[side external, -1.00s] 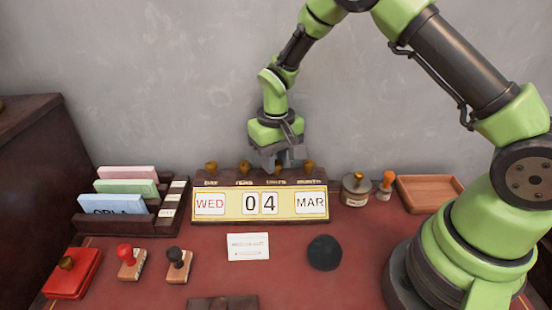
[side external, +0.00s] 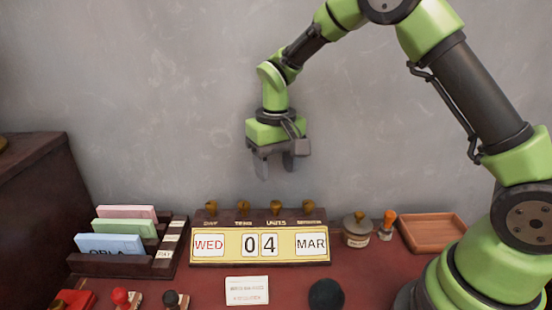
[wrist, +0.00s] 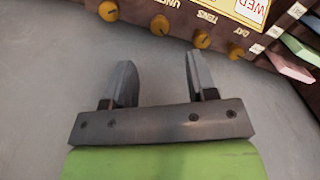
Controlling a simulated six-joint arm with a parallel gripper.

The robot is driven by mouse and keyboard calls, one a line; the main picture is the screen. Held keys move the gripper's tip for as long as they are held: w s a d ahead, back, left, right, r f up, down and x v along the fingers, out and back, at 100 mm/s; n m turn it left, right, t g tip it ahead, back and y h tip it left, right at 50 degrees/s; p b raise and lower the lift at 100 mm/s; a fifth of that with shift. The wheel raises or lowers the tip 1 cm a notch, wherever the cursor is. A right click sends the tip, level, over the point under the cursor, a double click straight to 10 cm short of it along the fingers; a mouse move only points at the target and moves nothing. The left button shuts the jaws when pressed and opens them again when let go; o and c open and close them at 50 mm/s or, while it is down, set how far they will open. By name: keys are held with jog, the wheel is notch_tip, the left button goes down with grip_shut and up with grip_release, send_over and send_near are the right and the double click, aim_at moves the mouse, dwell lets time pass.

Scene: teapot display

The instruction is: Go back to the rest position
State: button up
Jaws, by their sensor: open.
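My gripper (side external: 275,165) hangs in the air above the wooden calendar (side external: 260,262), pointing down, with the grey wall behind it. Its two fingers are apart with nothing between them, as the wrist view also shows (wrist: 158,88). In the wrist view the knobs (wrist: 160,25) and part of the calendar's face (wrist: 252,8) show upside down at the top.
A card rack (side external: 165,262) with coloured cards stands left of the calendar. A white card (side external: 247,290) and a dark round object (side external: 326,294) lie in front.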

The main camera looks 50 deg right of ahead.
jog(key=shift+r, duration=0.9)
jog(key=s+r+t+y, duration=0.1)
jog(key=s+r+t, duration=0.2)
jog(key=s+r, duration=0.65)
jog(key=s+a+r+t+y, duration=0.1)
jog(key=s+r+t, duration=0.3)
jog(key=s, duration=0.7)
jog(key=shift+s+a+m, duration=0.3)
jog(key=shift+a+m, duration=0.1)
jog(key=shift+w+r, duration=0.1)
jog(key=shift+r, duration=0.05)
